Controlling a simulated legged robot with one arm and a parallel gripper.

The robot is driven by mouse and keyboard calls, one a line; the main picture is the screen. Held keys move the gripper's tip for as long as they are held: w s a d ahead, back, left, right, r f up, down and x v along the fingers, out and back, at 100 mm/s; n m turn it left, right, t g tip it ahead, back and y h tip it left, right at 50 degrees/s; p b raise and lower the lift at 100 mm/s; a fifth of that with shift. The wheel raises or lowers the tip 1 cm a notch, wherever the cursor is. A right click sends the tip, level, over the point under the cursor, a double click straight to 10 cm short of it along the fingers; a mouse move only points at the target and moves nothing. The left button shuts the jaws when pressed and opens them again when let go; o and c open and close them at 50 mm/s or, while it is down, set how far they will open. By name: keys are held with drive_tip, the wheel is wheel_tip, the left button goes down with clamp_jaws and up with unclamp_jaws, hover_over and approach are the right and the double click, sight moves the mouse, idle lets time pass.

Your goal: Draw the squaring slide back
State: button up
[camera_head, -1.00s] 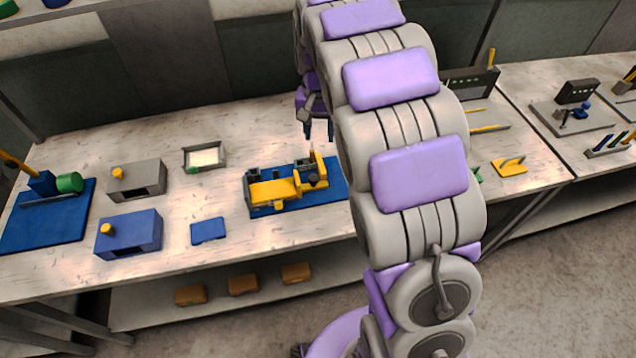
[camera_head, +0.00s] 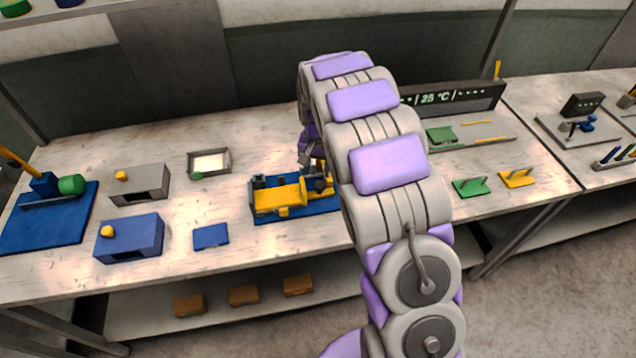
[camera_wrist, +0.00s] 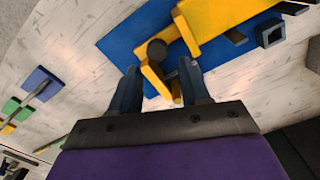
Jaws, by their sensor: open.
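A yellow fixture (camera_head: 275,195) sits on a blue base plate (camera_head: 262,218) on the bench; I take it to hold the squaring slide. A yellow upright with a dark round knob is at its right end. In the wrist view the yellow body (camera_wrist: 215,18), the blue plate (camera_wrist: 122,45) and the dark knob (camera_wrist: 157,50) show. My gripper (camera_wrist: 160,68) is open, its two dark fingers on either side of the yellow upright below the knob. Contact cannot be told. In the head view my arm hides most of the gripper and the fixture's right end.
A grey box (camera_head: 138,184) and a blue box (camera_head: 130,238), each with a yellow knob, stand to the left. A small tray (camera_head: 190,163) and a blue pad (camera_head: 211,236) lie nearer the fixture. Green (camera_head: 472,187) and yellow (camera_head: 517,178) handled plates lie right of my arm.

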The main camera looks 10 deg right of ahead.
sight(319, 184)
drive_tip(key=f, duration=0.4)
drive_tip(key=d+f, duration=0.1)
drive_tip(key=f, duration=0.1)
drive_tip(key=shift+f+b, duration=0.25)
drive_tip(key=shift+b, duration=0.15)
drive_tip(key=shift+a, duration=0.15)
drive_tip(key=shift+a, duration=0.15)
